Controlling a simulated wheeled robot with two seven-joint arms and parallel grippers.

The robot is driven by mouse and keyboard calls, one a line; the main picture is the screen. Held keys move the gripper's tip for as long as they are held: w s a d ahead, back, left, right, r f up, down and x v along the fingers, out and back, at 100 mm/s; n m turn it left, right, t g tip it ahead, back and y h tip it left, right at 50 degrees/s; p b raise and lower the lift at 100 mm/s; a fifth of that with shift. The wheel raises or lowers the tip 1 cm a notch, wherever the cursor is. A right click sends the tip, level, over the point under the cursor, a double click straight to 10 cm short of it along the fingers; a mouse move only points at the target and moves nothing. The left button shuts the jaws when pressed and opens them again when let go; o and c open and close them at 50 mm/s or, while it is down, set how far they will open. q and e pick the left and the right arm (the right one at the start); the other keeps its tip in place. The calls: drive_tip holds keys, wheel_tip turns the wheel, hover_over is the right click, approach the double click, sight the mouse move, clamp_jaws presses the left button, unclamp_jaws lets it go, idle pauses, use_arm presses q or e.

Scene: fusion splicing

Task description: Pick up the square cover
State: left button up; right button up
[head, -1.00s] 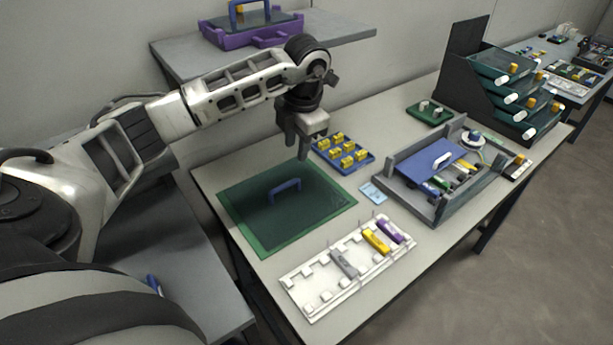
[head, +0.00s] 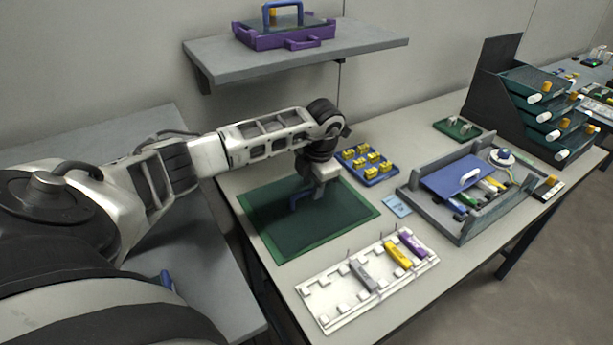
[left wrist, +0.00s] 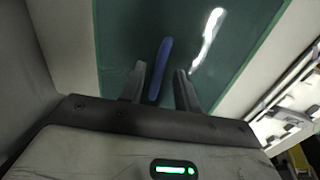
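The square cover (head: 280,224) is a dark, see-through green panel with a blue handle on top. It lies on a green mat (head: 364,207) on the table. My left gripper (head: 308,194) is at the handle, pointing down. In the left wrist view, the blue handle (left wrist: 161,66) stands between the two fingers of the left gripper (left wrist: 160,80), with gaps visible beside it, so the fingers are open around it. Part of the handle is hidden by the gripper in the head view. My right gripper is not in view.
A blue tray of yellow pieces (head: 370,181) stands just right of the mat. A white rack (head: 335,305) with coloured bars lies in front. A grey tray (head: 459,224) with a blue lid is further right. A shelf (head: 300,66) hangs above the back.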

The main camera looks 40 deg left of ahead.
sight(311, 189)
use_arm(q)
drive_tip(key=f, duration=0.1)
drive_tip(key=f+b, duration=0.1)
drive_tip(key=f, duration=0.1)
drive_tip(key=shift+w+a+f+b, duration=0.1)
drive_tip(key=shift+w+a+b, duration=0.05)
drive_tip(key=shift+a+b, duration=0.15)
clamp_jaws()
drive_tip(key=shift+r, duration=0.3)
